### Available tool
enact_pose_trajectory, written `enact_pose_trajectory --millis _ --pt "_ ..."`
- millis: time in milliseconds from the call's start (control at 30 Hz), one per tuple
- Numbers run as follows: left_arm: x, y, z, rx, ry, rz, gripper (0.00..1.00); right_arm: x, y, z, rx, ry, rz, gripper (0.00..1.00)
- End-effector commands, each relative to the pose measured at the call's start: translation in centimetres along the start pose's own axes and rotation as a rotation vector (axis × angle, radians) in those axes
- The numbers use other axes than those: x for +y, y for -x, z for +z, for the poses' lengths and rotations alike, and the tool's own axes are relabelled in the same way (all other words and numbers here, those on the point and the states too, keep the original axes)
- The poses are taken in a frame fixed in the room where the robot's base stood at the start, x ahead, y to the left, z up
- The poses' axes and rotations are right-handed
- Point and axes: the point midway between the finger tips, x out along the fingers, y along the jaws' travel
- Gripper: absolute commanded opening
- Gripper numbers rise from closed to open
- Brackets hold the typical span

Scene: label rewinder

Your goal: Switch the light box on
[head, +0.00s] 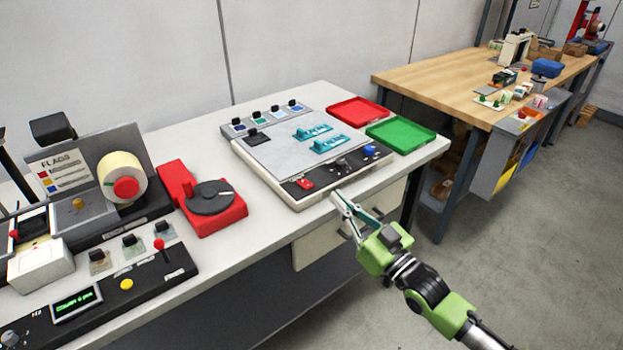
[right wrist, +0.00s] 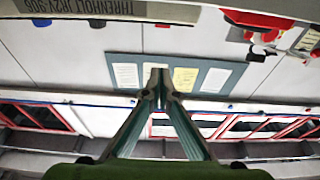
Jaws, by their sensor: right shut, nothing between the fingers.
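The light box (head: 270,155) stands on the white bench, with a flat pale grey top and a dark control strip along its front. A red rocker switch (head: 306,184) sits at the strip's left end, a dark knob (head: 341,165) in its middle and a blue knob (head: 369,151) at its right. My right gripper (head: 342,203) is shut and empty, in front of the box's front edge and apart from the switch. The right wrist view shows its closed fingertips (right wrist: 160,84) and the upside-down box front (right wrist: 90,8). My left gripper is not in view.
Turquoise parts (head: 325,143) lie on the box top. Red (head: 358,112) and green (head: 400,134) trays stand behind and right of it. A red turntable device (head: 205,205) and a label rewinder (head: 122,178) stand left. A wooden table (head: 440,80) is at right.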

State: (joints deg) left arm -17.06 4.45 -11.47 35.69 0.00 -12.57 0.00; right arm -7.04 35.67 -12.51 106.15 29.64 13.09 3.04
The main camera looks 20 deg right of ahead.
Motion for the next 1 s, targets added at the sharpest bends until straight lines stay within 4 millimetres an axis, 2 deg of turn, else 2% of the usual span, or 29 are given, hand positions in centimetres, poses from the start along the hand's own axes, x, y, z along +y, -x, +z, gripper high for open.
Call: enact_pose_trajectory --millis 167,367,467,700,967,1000 --pt "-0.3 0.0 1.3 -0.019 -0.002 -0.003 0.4 0.0 0.0 0.1 -0.001 0.0 0.001 0.0" --pt "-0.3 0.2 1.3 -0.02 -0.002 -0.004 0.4 0.1 -0.7 0.0 -0.001 0.0 0.002 0.0" --pt "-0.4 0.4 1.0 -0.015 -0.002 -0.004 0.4 0.1 -1.8 -0.1 -0.001 0.0 0.002 0.0" --pt "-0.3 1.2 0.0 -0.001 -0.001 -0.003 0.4 0.1 -5.8 -0.1 0.0 0.0 0.001 0.0" --pt "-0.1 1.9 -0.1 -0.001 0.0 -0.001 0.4 0.1 -10.3 -0.1 -0.001 0.002 0.002 0.0" --pt "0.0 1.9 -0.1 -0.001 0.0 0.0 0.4 0.1 -9.9 0.9 -0.008 0.001 0.002 0.0"
